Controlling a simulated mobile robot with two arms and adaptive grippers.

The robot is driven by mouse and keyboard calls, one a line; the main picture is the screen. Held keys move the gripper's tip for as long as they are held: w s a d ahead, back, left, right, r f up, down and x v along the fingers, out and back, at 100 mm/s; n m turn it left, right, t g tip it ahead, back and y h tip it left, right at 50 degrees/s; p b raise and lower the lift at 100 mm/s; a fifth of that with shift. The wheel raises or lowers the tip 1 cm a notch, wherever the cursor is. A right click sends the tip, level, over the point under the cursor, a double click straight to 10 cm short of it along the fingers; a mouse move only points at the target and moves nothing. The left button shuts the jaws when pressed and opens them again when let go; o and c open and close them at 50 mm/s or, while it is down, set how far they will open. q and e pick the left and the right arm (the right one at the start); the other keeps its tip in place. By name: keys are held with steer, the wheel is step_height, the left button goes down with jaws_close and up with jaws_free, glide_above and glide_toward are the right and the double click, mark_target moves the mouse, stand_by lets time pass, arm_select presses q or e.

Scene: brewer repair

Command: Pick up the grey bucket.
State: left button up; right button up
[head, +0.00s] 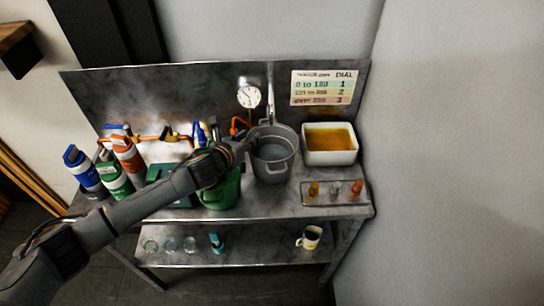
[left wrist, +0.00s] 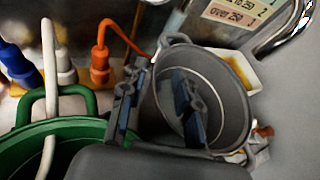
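The grey bucket (head: 275,168) stands upright on the steel bench, right of centre in the head view, and appears empty. In the left wrist view the bucket (left wrist: 228,100) fills the middle right. My left gripper (head: 243,146) is at the bucket's left rim. In the left wrist view my left gripper (left wrist: 158,100) has its fingers apart, one outside the rim and the other over the bucket's opening. Contact with the wall cannot be told. My right gripper is out of view.
A green bucket (head: 222,193) is close on the left, under my arm. A white basin with yellow liquid (head: 330,158) is on the right. A tray with small coloured pieces (head: 318,196) lies in front of it. A tap and gauge (head: 248,96) are behind.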

arm_select(q)
steer(key=shift+c, duration=0.4)
jaws_close()
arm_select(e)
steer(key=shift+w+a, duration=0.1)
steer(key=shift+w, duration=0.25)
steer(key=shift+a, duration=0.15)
